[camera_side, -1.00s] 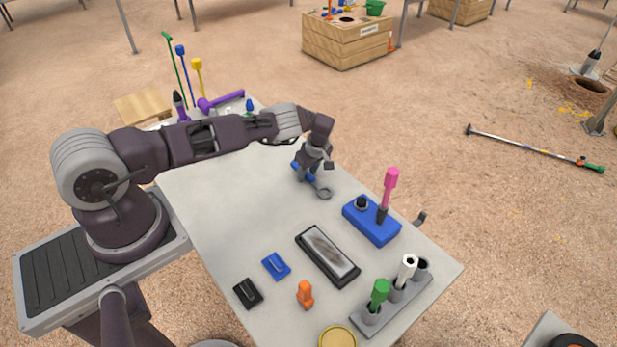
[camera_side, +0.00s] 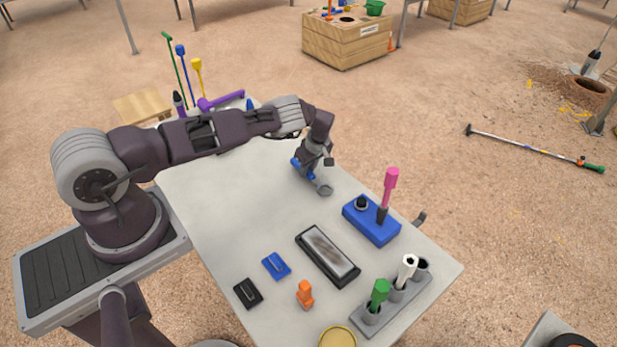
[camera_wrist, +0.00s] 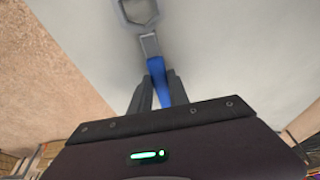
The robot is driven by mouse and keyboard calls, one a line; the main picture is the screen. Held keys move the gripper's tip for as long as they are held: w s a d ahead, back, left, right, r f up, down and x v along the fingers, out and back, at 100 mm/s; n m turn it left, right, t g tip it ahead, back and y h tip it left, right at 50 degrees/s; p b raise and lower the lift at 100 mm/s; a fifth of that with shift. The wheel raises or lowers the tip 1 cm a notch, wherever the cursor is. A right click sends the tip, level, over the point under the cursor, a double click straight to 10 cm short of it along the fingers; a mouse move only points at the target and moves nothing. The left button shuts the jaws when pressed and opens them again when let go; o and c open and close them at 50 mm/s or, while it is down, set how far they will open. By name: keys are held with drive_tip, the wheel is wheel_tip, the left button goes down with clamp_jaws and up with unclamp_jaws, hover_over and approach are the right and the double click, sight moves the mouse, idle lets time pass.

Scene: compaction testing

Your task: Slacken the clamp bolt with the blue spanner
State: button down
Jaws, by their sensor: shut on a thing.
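The blue spanner has a blue handle (camera_wrist: 158,80) and a grey ring end (camera_wrist: 138,10). My gripper (camera_wrist: 156,88) is shut on the blue handle in the wrist view, with the ring end pointing away from it. In the side view my gripper (camera_side: 308,172) holds the spanner (camera_side: 325,189) low over the far middle of the table. I cannot tell whether the spanner clears the tabletop. A dark bracket-like part (camera_side: 420,218) sits at the table's right edge; I cannot tell whether the clamp bolt is there.
On the white table (camera_side: 230,210), a blue block (camera_side: 371,220) holds an upright pink-handled tool (camera_side: 390,190) to the right of my gripper. A black-framed tray (camera_side: 328,254) and a grey holder (camera_side: 395,306) with upright tools stand nearer. The table's left middle is clear.

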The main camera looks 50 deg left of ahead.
drive_tip(key=shift+r, duration=2.85)
drive_tip(key=c, duration=1.8)
unclamp_jaws()
clamp_jaws()
drive_tip(key=d+n, duration=0.2)
drive_tip(key=d, duration=0.1)
drive_tip(key=s+d+r+n+g, duration=0.1)
drive_tip(key=d+n, duration=0.1)
drive_tip(key=d, duration=0.1)
drive_tip(key=d+n+g, duration=0.1)
drive_tip(key=d+n, duration=0.1)
drive_tip(key=d, duration=0.1)
drive_tip(key=shift+s+d+r+n+h, duration=0.1)
drive_tip(key=shift+s+r+n+h, duration=0.2)
drive_tip(key=s+d+r+n+g+h, duration=0.1)
drive_tip(key=s+d+r+n+h, duration=0.1)
drive_tip(key=d+n, duration=0.7)
drive_tip(key=shift+s+d+r, duration=0.55)
drive_tip(key=shift+s+d, duration=0.4)
drive_tip(key=shift+s, duration=0.15)
